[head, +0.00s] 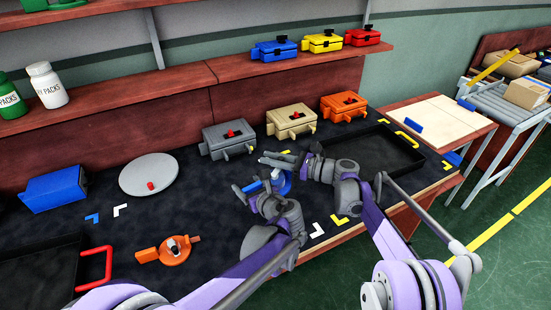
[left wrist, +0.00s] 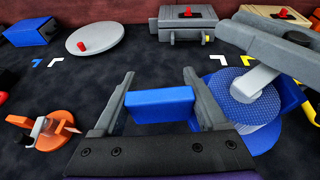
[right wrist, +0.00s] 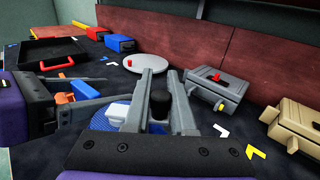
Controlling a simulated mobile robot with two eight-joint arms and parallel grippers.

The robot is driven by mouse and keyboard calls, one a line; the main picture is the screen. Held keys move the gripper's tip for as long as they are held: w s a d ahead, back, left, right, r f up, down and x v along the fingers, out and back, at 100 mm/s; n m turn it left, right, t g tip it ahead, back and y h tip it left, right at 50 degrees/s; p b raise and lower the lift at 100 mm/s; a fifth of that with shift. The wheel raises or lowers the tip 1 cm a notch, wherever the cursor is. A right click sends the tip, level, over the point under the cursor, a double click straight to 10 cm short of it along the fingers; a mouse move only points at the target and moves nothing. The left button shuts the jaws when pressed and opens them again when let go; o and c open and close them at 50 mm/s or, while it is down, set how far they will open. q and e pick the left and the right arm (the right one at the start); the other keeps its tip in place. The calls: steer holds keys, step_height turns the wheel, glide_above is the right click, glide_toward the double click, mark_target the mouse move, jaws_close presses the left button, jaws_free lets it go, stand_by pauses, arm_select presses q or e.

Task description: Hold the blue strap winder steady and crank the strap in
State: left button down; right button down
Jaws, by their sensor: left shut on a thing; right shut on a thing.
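The blue strap winder (head: 284,185) lies on the dark bench mat, partly hidden by both grippers in the head view. My left gripper (head: 254,187) is shut on its blue block-shaped grip (left wrist: 160,104), which sits between the two fingers in the left wrist view. My right gripper (head: 277,164) is shut on the black crank knob (right wrist: 160,104). In the left wrist view, the pale crank arm (left wrist: 256,82) lies over the winder's blue textured disc (left wrist: 242,104). No loose strap end can be made out.
An orange winder (head: 170,250) and a grey round plate (head: 149,176) lie to the left. Grey (head: 228,138), tan (head: 291,120) and orange (head: 343,106) boxes line the back. A black tray (head: 375,153) is to the right. Mat between the plate and my left gripper is clear.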

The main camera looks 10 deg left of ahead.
mark_target(283, 159)
steer(key=n+g, duration=0.1)
steer(key=g, duration=0.1)
steer(key=a+n+g, duration=0.1)
steer(key=n+g, duration=0.2)
steer(key=g, duration=0.2)
steer(key=shift+s+a, duration=0.35)
steer(key=shift+s, duration=0.05)
steer(key=shift+s+n, duration=0.1)
steer(key=shift+n, duration=0.3)
steer(key=c, duration=0.7)
jaws_free()
steer(key=shift+c, duration=0.2)
steer(key=d, duration=0.3)
steer(key=w+d, duration=0.1)
steer(key=d, duration=0.3)
steer(key=shift+w+d+r, duration=0.15)
steer(key=shift+w+d, duration=0.05)
